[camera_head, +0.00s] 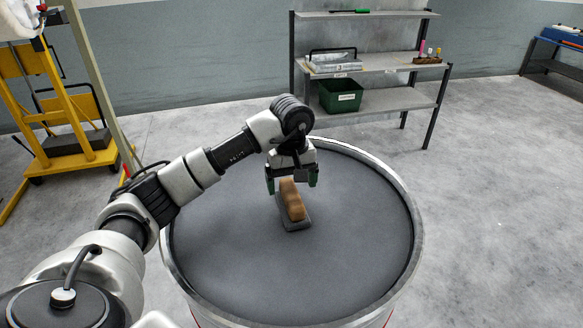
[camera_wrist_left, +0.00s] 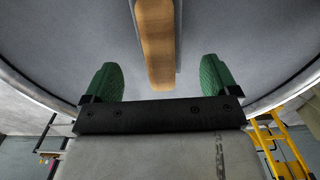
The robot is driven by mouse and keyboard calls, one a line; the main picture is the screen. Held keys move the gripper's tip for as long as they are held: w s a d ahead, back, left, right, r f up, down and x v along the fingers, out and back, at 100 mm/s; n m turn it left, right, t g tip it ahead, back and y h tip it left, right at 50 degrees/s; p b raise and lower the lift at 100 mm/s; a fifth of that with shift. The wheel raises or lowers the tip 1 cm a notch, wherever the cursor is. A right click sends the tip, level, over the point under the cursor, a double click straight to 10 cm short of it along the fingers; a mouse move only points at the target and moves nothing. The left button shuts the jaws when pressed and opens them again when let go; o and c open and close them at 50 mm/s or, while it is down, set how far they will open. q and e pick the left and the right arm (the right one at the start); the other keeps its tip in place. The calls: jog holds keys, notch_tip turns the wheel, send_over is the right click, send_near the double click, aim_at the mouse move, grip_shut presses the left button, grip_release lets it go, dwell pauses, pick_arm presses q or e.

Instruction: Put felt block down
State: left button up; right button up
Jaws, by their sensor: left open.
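The felt block (camera_head: 293,204) has a tan wooden top on a grey base. It lies on the dark grey top of a round, metal-rimmed drum (camera_head: 365,255), near the middle. My left gripper (camera_head: 291,183) is open just above and behind the far end of the block, its green-padded fingers pointing down. In the left wrist view the block's wooden top (camera_wrist_left: 157,45) lies between the lines of the two open fingers, with gaps on both sides and no contact showing. The far end of the block is partly hidden by the gripper in the head view. My right gripper does not show.
A grey shelf unit (camera_head: 385,67) stands behind the drum with a green bin (camera_head: 340,97) on its lower shelf. A yellow trolley (camera_head: 75,160) stands at the left. A blue-topped bench (camera_head: 560,36) is far right. The drum top around the block is clear.

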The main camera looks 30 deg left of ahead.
aim_at(292, 192)
pick_arm(q)
notch_tip(292, 192, up, 7)
jog(key=shift+b, duration=0.4)
